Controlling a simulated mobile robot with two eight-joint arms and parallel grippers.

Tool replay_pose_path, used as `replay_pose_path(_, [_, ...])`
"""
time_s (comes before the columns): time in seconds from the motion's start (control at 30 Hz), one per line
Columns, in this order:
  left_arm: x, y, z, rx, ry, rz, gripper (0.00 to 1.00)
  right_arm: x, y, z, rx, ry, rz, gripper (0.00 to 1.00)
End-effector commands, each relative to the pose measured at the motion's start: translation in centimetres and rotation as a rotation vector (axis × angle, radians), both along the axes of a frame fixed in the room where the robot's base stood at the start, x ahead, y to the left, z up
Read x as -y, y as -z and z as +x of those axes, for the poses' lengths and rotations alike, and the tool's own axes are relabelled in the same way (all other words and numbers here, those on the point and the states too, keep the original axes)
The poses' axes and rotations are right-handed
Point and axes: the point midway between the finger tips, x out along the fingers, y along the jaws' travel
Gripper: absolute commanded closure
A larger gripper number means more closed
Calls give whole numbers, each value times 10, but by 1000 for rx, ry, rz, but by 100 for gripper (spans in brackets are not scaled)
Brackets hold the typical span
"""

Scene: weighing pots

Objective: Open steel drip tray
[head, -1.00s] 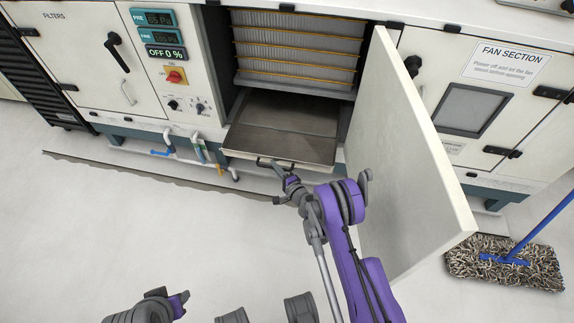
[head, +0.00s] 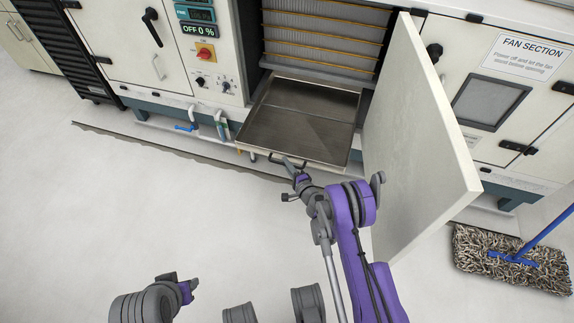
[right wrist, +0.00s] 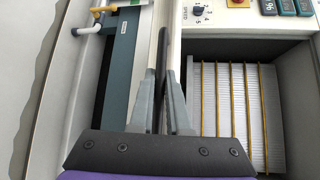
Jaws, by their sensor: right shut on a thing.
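The steel drip tray (head: 300,116) sticks out of the open compartment below the filters, level and empty. Its dark handle (head: 280,160) is on the front edge. My right gripper (head: 290,166) is shut on the handle. In the right wrist view, the two fingers of my right gripper (right wrist: 163,95) close around the dark handle bar (right wrist: 164,50); the tray's pan is hard to make out there. My left gripper (head: 182,284) is low at the left of the head view, away from the tray, and its jaws are too unclear to judge.
The open cabinet door (head: 420,145) stands to the right of the tray and my right arm. Pleated filters (head: 325,40) fill the compartment above. Pipes and a blue valve (head: 187,127) run low at left. A mop (head: 510,258) lies at right. The floor in front is clear.

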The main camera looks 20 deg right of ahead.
Motion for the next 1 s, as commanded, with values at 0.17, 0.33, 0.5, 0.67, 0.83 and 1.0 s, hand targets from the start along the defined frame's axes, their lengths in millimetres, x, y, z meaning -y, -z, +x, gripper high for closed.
replay_pose_path(0.17, [0,0,0,0,0,0,60,1,0,0,0,1,0,82])
replay_pose_path(0.33, [0,0,0,0,0,0,60,1,0,0,0,0,0,55])
replay_pose_path(0.5, [0,0,0,0,0,0,60,0,0,0,0,0,0,55])
replay_pose_path(0.67, [0,-1,0,0,0,0,60,1,-1,-4,0,0,0,55])
replay_pose_path(0.83, [0,-7,-1,1,0,0,60,8,-6,-28,1,1,0,55])
replay_pose_path(1.0, [0,-11,-2,2,0,0,60,15,-9,-55,0,1,0,55])
